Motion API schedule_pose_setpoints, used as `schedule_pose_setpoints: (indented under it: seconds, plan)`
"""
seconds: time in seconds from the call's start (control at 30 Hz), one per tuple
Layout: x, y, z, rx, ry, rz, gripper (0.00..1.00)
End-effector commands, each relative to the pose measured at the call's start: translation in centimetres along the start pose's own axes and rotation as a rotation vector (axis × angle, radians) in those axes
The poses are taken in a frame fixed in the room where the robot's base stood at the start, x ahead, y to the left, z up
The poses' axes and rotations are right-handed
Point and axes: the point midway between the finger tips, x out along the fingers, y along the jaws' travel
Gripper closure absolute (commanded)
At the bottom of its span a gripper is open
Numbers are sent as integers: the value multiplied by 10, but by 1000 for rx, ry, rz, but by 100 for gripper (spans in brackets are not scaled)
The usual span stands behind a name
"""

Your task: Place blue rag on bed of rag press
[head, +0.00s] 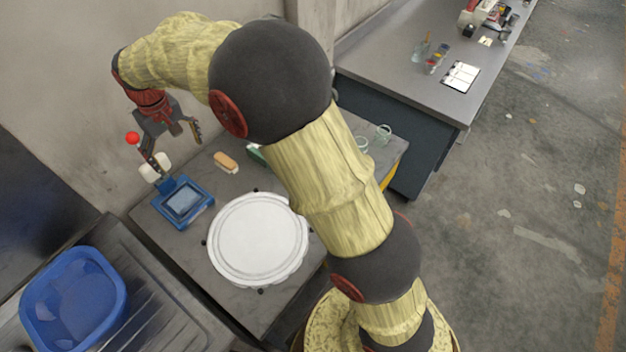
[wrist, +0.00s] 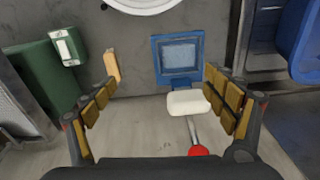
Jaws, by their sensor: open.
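The rag press (head: 165,212) is a blue frame on the grey worktop; it also shows in the wrist view (wrist: 157,54). Its white pressing block (wrist: 188,102) is on a lever with a red knob (head: 132,138), swung up off the bed. A pale grey-blue textured square (head: 184,201) lies flat inside the frame, also in the wrist view (wrist: 179,56). It looks like the blue rag on the bed, though I cannot be sure it is cloth. My gripper (head: 174,142) is open and empty above the press, its fingers (wrist: 160,90) wide apart, near the lever.
A wooden-backed brush (head: 226,160) and a green box (wrist: 45,85) are near the wall. A large white round lid (head: 257,238) fills the worktop's middle. A blue basin (head: 73,297) stands at lower left. A bench (head: 400,90) with glassware is at upper right.

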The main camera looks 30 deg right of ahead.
Motion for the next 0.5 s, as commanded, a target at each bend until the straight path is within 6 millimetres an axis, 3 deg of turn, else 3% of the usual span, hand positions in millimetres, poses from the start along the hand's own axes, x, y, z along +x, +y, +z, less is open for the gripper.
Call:
schedule_pose_setpoints:
  seconds: [0.03, 0.2, 0.5]
  plan:
    - [-20, 12, 13, 17, 20, 1, 14]
    - [-72, 43, 58, 70, 77, 7, 14]
    - [-137, 84, 153, 161, 178, 26, 14]
